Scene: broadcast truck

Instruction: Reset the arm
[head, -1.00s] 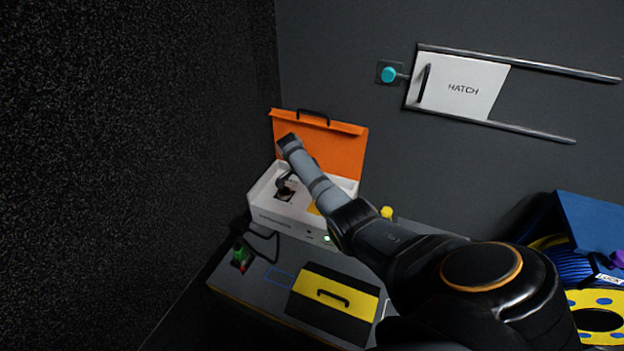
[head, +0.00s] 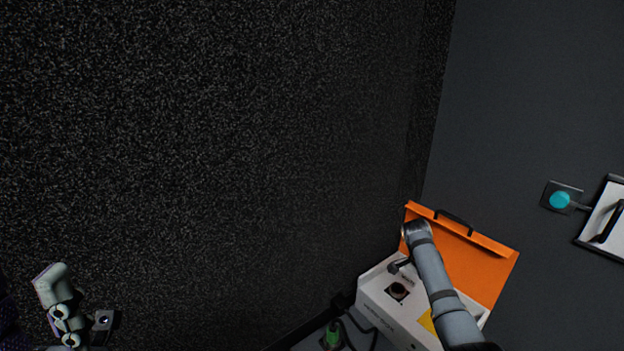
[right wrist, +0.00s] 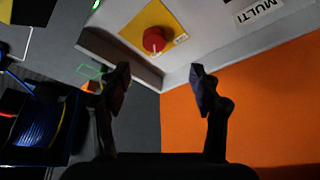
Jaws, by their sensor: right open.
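A white case (head: 372,304) with its orange lid (head: 480,262) standing open is at the lower right of the head view. A round dark fitting shows on its top panel. My right arm reaches over the case, its wrist in front of the lid. My right gripper (right wrist: 159,76) is open and empty in the right wrist view. Between and beyond its fingers are a red knob (right wrist: 154,40) on a yellow plate, the case's light panel and the orange lid (right wrist: 265,105). The fingers appear apart from the knob.
A teal knob (head: 560,200) and the edge of a white hatch (head: 604,222) are on the grey wall at right. A green-topped item (head: 332,335) stands by the case's left. A blue cable reel (right wrist: 38,125) shows in the right wrist view.

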